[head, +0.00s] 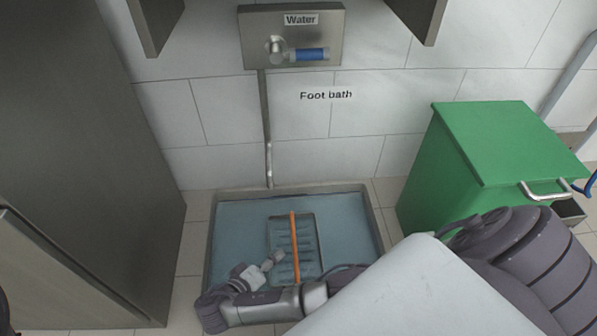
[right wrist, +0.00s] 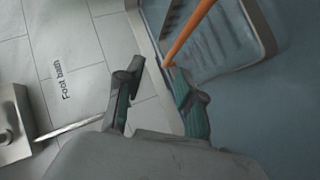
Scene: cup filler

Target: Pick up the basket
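The basket (head: 281,238) is a dark, slatted shape in the blue water of the foot bath (head: 232,208). Its thin orange handle (head: 294,232) runs over its middle; this handle also shows in the right wrist view (right wrist: 191,32). My right gripper (head: 272,262) is just left of the handle in the head view, over the basket's lower left part. In the right wrist view its fingers (right wrist: 152,76) are apart with nothing between them. The handle's lower end meets the right-hand fingertip in the picture; I cannot tell whether they touch. My left gripper is not in view.
A green bin (head: 500,140) with a metal handle stands to the right. A steel cabinet (head: 85,150) fills the left side. A water box (head: 292,35) with a blue-handled tap is on the wall, and a pipe (head: 266,130) runs down to the bath.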

